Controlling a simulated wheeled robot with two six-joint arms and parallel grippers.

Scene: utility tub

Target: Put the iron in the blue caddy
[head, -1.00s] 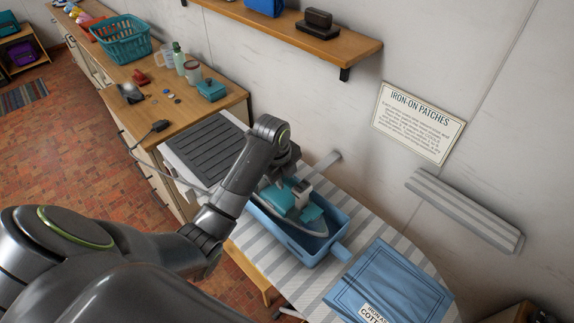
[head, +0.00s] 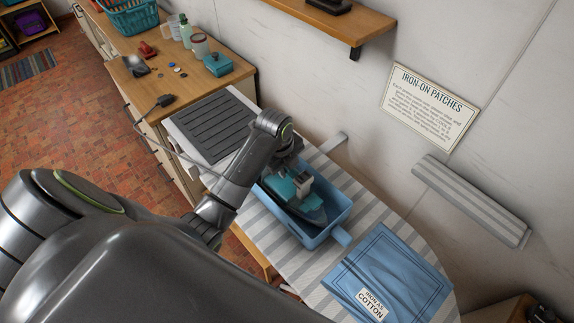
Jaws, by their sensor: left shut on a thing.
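The blue caddy (head: 308,239) stands on the striped ironing board. The teal iron (head: 283,190) is inside the caddy's outline, low between its walls, with its dark soleplate end (head: 313,213) toward the caddy's front right. My left gripper (head: 300,184) is over the caddy and shut on the iron, its fingers partly hidden by the wrist and the iron. I cannot tell whether the iron touches the caddy floor. My right gripper is not in view.
A folded blue cloth (head: 388,272) lies right of the caddy on the ironing board (head: 277,240). A dark ridged rest (head: 208,126) is at the board's left end. A cord (head: 170,150) runs from the wooden counter (head: 188,95). A wall shelf (head: 345,25) is above.

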